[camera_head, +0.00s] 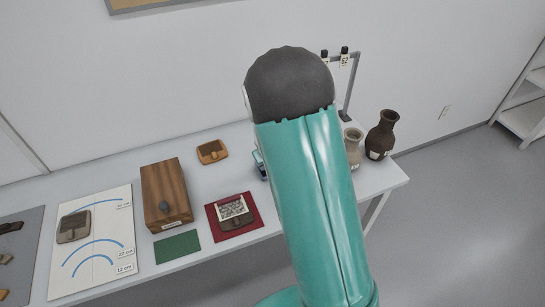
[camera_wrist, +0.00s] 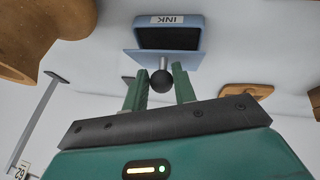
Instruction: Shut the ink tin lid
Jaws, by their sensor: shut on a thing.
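The ink tin (camera_wrist: 198,32) is a small blue box with a white INK label, seen at the top of the wrist view. Its inside looks dark and open. A flat blue lid (camera_wrist: 150,62) stands out at its edge nearest me, with a round black knob (camera_wrist: 162,81) on it. My gripper (camera_wrist: 160,84) has its two green fingers on either side of the knob, shut on it. In the head view only a sliver of the blue tin (camera_head: 260,165) shows beside my arm, which hides the rest and my gripper.
A wooden box (camera_head: 164,190), a red mat (camera_head: 219,228) with a sherd tray and an orange-brown stamp-like block (camera_head: 212,151) lie left of the tin. A pale vase (camera_head: 353,147), a dark vase (camera_head: 382,135) and a grey stand (camera_head: 352,85) are right of my arm.

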